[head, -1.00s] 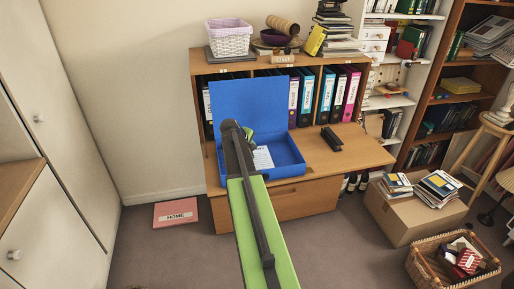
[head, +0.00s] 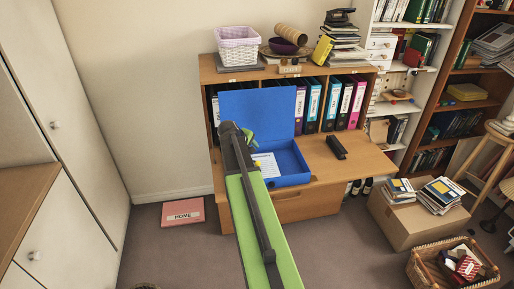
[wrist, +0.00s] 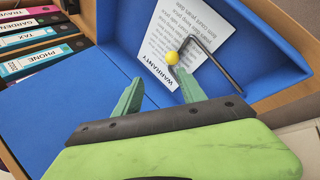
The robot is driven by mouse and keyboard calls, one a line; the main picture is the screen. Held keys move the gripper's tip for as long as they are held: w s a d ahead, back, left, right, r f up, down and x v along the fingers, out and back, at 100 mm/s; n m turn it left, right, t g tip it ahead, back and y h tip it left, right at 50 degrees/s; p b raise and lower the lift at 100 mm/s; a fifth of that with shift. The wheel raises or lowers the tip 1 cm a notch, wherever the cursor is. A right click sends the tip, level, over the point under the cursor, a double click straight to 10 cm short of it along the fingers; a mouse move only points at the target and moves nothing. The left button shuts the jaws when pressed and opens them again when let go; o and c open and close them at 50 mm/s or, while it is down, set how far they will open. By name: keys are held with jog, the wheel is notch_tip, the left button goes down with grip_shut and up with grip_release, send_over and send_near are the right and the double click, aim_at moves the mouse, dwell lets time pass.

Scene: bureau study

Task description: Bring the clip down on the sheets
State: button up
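The blue box file (head: 290,178) lies open on the bureau, its lid standing up at the back. Inside is a white printed sheet headed WARRANTY (wrist: 158,62); it also shows in the head view (head: 267,165). The right fingertip appears close beside the knob. In the head view my arm hides part of the box's left side.
Binders (head: 333,102) stand in the bureau behind the box. A black object (head: 336,146) lies on the desk to the right of the box. A cardboard box with books (head: 402,222) and a wicker basket (head: 425,275) stand on the floor at the right.

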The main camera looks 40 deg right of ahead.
jog(key=p+v, duration=0.5)
jog(key=v, duration=0.3)
jog(key=shift+a+r, duration=0.15)
jog(key=shift+a, duration=0.05)
jog(key=w+a+f+n+t+y, duration=0.1)
jog(key=w+a, duration=0.2)
jog(key=a, duration=0.8)
jog(key=w+a+f+n+y, duration=0.1)
jog(key=w+a, duration=0.1)
jog(key=a, duration=0.9)
jog(key=s+a+f+m+g+y, duration=0.1)
jog(key=s+a, duration=0.4)
jog(key=a, duration=0.5)
jog(key=s+a+f+m+g+y, duration=0.1)
jog(key=s+a+f+m+y, duration=0.1)
jog(key=s+a, duration=0.4)
jog(key=a+m+y, duration=0.1)
jog(key=a+y, duration=0.1)
jog(key=a, duration=0.2)
jog(key=shift+s+g, duration=0.25)
jog(key=shift+g, duration=0.15)
jog(key=shift+r, duration=0.1)
